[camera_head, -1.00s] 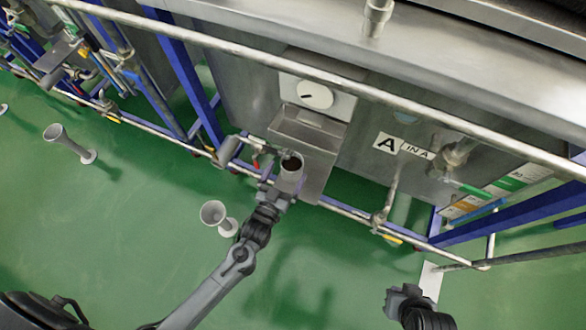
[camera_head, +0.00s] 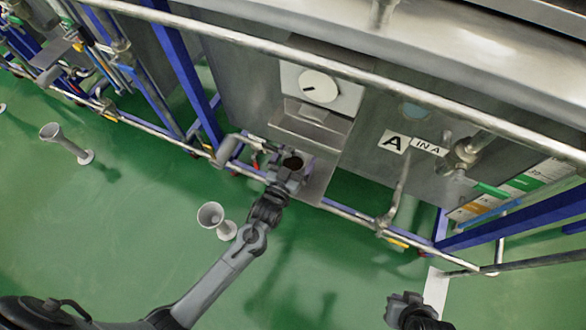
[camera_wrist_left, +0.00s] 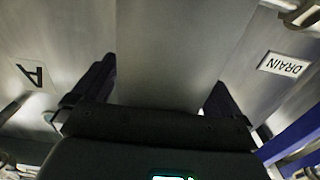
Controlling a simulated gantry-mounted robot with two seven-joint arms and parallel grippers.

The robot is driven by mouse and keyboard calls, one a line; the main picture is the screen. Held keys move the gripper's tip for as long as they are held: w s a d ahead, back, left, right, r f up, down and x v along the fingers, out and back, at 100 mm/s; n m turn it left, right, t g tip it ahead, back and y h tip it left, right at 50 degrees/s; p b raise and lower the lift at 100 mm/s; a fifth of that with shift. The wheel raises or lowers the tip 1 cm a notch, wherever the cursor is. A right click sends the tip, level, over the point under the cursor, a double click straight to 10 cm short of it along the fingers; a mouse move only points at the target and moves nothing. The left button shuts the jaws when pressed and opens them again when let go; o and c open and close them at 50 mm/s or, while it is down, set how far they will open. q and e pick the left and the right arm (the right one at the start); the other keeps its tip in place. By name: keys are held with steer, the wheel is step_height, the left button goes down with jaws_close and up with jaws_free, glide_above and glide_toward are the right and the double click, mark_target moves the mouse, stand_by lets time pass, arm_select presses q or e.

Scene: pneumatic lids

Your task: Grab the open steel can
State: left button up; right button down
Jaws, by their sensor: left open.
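The open steel can (camera_head: 293,164) shows a dark round opening and stands in front of the steel ledge below the dial. My left gripper (camera_head: 288,178) is open and right at the can, and it hides most of the can's side. In the left wrist view the two dark fingers (camera_wrist_left: 158,92) stand apart with a plain grey metal surface between them; I cannot tell whether this is the can's wall or the machine. Contact is not clear. My right gripper (camera_head: 405,300) is at the lower right, away from the can; its jaws are unclear.
A horizontal pipe rail (camera_head: 330,75) crosses in front of the steel machine. A lower rail (camera_head: 345,210) and blue posts (camera_head: 180,60) frame it. Flared grey stands (camera_head: 211,215) are on the open green floor (camera_head: 130,240) at left. An "A" label (camera_head: 393,141) is right of the dial.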

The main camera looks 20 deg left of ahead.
arm_select(q)
steer(key=c, duration=1.1)
steer(key=shift+r, duration=0.1)
steer(key=shift+c, duration=0.2)
